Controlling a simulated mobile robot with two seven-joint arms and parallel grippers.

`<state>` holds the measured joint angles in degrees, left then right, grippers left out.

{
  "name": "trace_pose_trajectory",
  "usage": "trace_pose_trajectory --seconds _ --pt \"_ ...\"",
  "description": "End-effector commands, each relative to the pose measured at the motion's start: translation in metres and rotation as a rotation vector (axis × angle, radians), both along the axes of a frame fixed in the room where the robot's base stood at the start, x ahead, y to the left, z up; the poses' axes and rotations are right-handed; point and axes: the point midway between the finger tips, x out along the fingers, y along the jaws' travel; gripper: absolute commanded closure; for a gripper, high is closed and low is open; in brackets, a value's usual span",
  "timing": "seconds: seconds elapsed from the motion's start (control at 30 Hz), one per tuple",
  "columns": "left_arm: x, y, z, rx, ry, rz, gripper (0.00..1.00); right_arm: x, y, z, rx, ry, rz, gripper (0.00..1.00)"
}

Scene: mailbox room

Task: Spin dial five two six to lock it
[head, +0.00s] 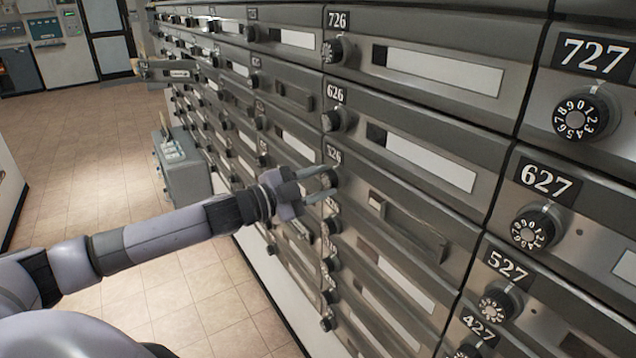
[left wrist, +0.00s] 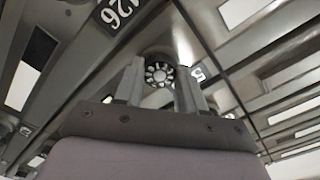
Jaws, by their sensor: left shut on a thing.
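The dial of box 526 (head: 328,180) sits just below its number plate (head: 333,157), which is partly hidden behind my gripper. My left gripper (head: 322,186) reaches in from the left and its fingers are around this dial. In the left wrist view the dial (left wrist: 158,72) shows its numbered face between the two fingertips (left wrist: 160,84). The gripper is shut on the dial. The door of box 526 (head: 400,215) looks flush with its neighbours. The digit the dial points to is too small to read. My right gripper is not in view.
Dials of box 626 (head: 337,119) and box 726 (head: 336,51) sit above. Column 727 (head: 580,115), 627 (head: 535,228) and 527 (head: 497,302) is on the right. An open drawer (head: 168,72) juts out far left. A grey cabinet (head: 185,180) stands on the tiled floor.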

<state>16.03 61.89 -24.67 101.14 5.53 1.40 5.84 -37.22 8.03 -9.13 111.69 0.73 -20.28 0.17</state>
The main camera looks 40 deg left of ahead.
Motion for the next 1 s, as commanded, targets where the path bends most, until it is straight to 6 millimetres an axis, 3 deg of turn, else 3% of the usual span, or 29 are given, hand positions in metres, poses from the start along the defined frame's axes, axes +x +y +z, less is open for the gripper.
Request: trace_pose_trajectory --seconds 0.53,0.57,0.6,0.63,1.0 --pt "-0.0001 -0.0003 -0.0002 0.022 -0.008 -0.001 0.91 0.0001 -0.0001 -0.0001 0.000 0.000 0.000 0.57" --pt "-0.0001 -0.0003 -0.0002 0.022 -0.008 -0.001 0.54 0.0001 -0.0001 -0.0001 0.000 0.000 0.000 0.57" --pt "-0.0001 -0.0003 -0.0002 0.022 -0.008 -0.001 0.41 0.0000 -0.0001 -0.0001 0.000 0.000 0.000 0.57" --pt "-0.0001 -0.0003 -0.0002 0.022 -0.008 -0.001 0.35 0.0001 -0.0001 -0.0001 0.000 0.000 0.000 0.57" --pt "-0.0018 0.0007 -0.0010 0.022 -0.007 0.000 0.35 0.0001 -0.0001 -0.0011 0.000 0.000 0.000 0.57"
